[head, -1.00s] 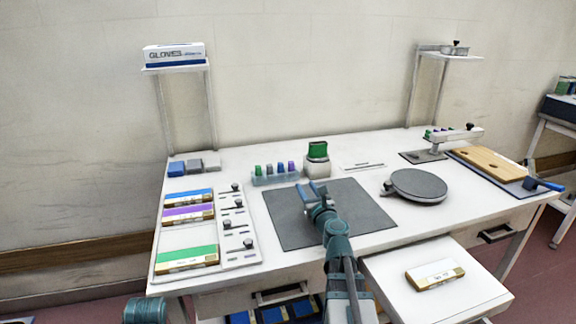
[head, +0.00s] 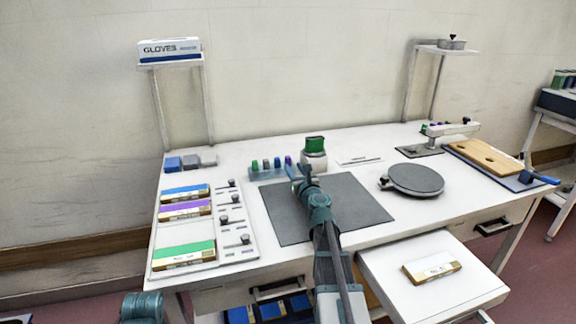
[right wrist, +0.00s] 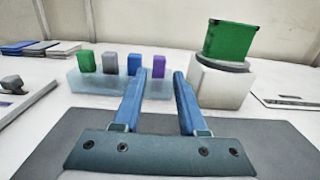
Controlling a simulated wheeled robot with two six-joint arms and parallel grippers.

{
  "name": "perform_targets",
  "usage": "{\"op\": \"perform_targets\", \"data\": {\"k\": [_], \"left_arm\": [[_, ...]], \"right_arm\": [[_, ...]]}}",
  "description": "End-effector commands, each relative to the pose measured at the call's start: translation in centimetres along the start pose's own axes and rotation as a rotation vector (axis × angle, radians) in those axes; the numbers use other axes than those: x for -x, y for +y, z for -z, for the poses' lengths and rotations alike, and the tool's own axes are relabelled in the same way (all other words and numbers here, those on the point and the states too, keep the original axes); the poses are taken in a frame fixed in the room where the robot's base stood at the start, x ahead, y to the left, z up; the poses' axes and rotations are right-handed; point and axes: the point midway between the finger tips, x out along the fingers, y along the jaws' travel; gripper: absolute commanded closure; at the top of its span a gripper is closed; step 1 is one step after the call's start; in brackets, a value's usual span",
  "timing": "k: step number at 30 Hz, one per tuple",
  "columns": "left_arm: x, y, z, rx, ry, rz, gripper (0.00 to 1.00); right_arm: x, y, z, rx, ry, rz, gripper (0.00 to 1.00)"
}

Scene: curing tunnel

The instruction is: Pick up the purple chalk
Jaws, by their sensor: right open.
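The purple chalk (right wrist: 158,66) stands upright at the right end of a translucent light-blue holder (right wrist: 88,82), next to a blue, a grey and a green chalk. In the head view the purple chalk (head: 288,160) is small, just behind my right gripper (head: 299,172). My right gripper is open and empty in front of the holder. In the right wrist view the purple chalk shows between its two blue fingers (right wrist: 157,84), farther off. The fingers appear apart from it. My left gripper is out of view.
A white block with a green piece on top (right wrist: 229,40) stands close right of the holder. A dark mat (head: 350,205) lies under my right arm. A round grey plate (head: 416,179) is to the right, and a tray of coloured boxes (head: 184,225) to the left.

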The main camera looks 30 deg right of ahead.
Motion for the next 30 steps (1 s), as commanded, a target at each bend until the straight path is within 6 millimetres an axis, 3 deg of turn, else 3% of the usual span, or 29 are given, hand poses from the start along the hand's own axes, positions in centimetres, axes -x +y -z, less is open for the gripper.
{"op": "perform_targets", "data": {"k": [5,13,21,28,30], "left_arm": [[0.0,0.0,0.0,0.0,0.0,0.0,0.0],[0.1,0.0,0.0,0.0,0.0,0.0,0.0],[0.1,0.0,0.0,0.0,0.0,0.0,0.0],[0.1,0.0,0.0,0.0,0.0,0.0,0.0],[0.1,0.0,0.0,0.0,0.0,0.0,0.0]], "right_arm": [[-0.9,0.0,0.0,0.0,0.0,-0.001,0.59],[-4.8,0.0,-0.1,0.0,0.0,0.0,0.59],[-5.1,0.1,-0.1,0.0,0.0,0.0,0.59],[-5.1,0.1,-0.1,0.0,0.0,0.0,0.98],[-5.1,0.1,-0.1,0.0,0.0,0.0,1.0]]}}
